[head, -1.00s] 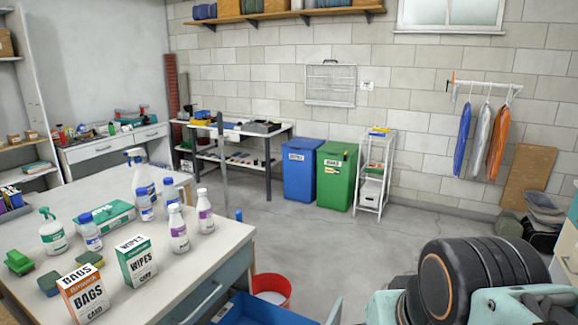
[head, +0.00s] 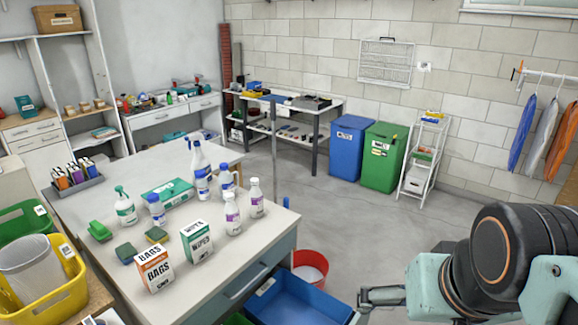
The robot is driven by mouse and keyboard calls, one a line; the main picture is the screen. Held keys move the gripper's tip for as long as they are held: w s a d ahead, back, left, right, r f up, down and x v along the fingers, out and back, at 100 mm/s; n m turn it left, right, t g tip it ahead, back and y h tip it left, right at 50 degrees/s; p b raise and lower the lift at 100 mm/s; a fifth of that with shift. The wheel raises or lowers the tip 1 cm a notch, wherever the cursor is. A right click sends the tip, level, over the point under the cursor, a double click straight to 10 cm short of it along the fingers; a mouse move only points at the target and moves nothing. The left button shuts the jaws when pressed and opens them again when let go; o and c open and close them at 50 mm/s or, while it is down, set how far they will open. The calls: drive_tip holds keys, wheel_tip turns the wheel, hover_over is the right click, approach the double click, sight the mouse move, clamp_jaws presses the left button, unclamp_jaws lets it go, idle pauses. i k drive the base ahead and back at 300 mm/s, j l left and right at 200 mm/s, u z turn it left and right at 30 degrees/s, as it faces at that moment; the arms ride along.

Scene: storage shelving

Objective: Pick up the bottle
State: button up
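Several bottles stand upright on the white worktable (head: 190,270). Two white bottles with purple labels, one (head: 232,215) and another (head: 256,200), are nearest its right edge. A tall blue-and-white spray bottle (head: 201,170) stands behind, beside a blue-capped bottle (head: 227,181). Another blue-capped bottle (head: 156,209) and a green-topped spray bottle (head: 125,207) stand to the left. I cannot tell which one the task means. My gripper (head: 378,298) shows partly at the lower right, apart from the table and all the bottles. Whether its fingers are open is unclear.
A BAGS box (head: 154,269), a WIPES box (head: 196,242), sponges and a green-and-white pack (head: 167,191) share the tabletop. A blue bin (head: 290,304) and a red bucket (head: 311,268) stand beside the table. A yellow basket (head: 62,290) is at the lower left.

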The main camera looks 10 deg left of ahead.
sight(231, 212)
drive_tip(key=u, duration=1.3)
drive_tip(key=k+l+z, duration=0.25)
drive_tip(key=k, duration=0.2)
drive_tip(key=i+j+u, duration=0.25)
drive_tip(key=i, duration=0.2)
drive_tip(key=z, duration=0.45)
